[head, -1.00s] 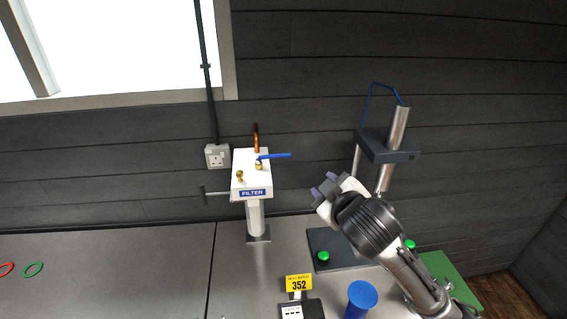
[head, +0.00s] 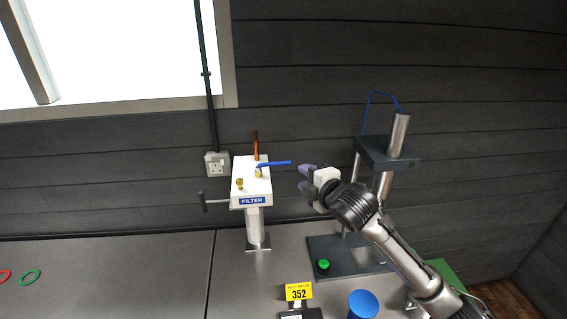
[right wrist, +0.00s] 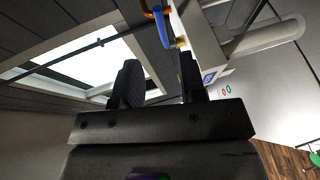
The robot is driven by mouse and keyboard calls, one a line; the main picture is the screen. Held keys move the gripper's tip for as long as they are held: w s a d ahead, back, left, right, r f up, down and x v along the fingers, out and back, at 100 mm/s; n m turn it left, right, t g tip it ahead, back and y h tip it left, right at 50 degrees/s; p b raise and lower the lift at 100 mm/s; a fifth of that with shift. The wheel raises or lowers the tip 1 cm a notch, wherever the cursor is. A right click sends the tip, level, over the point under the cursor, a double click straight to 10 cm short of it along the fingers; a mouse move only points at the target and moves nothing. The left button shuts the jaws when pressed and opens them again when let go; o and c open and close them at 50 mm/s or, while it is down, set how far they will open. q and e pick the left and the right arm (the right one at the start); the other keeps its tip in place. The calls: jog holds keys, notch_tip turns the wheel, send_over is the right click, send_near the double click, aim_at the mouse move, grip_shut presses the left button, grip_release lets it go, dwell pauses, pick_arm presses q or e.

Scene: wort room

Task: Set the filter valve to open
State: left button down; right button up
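The filter valve is a white block (head: 245,184) with a blue "FILTER" label, standing on a post at the back of the counter. Its blue lever (head: 275,163) points to the right from a brass fitting on top. My right gripper (head: 305,179) is to the right of the lever's free end, apart from it, with its purple-grey fingers spread and empty. In the right wrist view the blue lever (right wrist: 161,28) shows ahead, between the lines of the two open fingers (right wrist: 160,80). My left gripper is not in view.
A dark stand with a steel cylinder (head: 398,137) is behind my right arm, with a green button (head: 323,265) on its base. A yellow "352" sign (head: 299,291) and a blue cup (head: 363,304) are in front. The counter left of the valve is mostly clear.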

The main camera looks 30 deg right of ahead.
aim_at(285, 164)
jog(key=w, duration=0.4)
jog(key=w+f+p, duration=0.1)
jog(key=w, duration=0.2)
jog(key=w+f+p, duration=0.1)
jog(key=w, duration=0.3)
jog(key=shift+w+a, duration=0.35)
jog(key=shift+a, duration=0.05)
jog(key=shift+c, duration=0.2)
grip_shut()
